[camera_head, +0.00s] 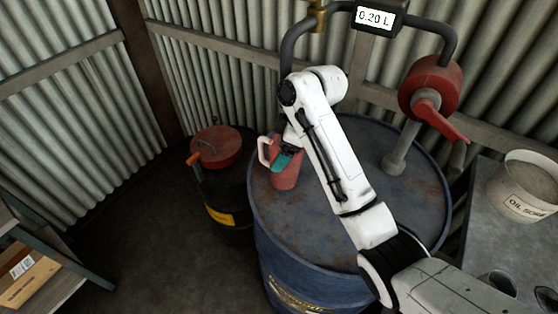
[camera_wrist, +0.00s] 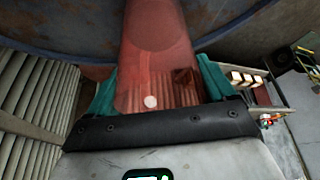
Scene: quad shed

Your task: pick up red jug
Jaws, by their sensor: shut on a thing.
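The red jug (camera_head: 286,176) has a pale handle and is on or just above the top of the blue drum (camera_head: 330,232), near its left edge; I cannot tell whether it touches the drum. My gripper (camera_head: 284,160) is at the jug, with a teal finger against its side. In the wrist view the red jug (camera_wrist: 160,60) fills the middle, between the two teal fingers of my gripper (camera_wrist: 160,88), which are shut on it. My arm hides part of the drum top.
A hand pump with a red crank (camera_head: 432,90) and a display reading 0.20 L (camera_head: 375,17) stands on the drum. A dark can with a red lid (camera_head: 217,146) is left of it. An oil-soak bucket (camera_head: 524,188) is on the right bench. A cardboard box (camera_head: 24,275) sits lower left.

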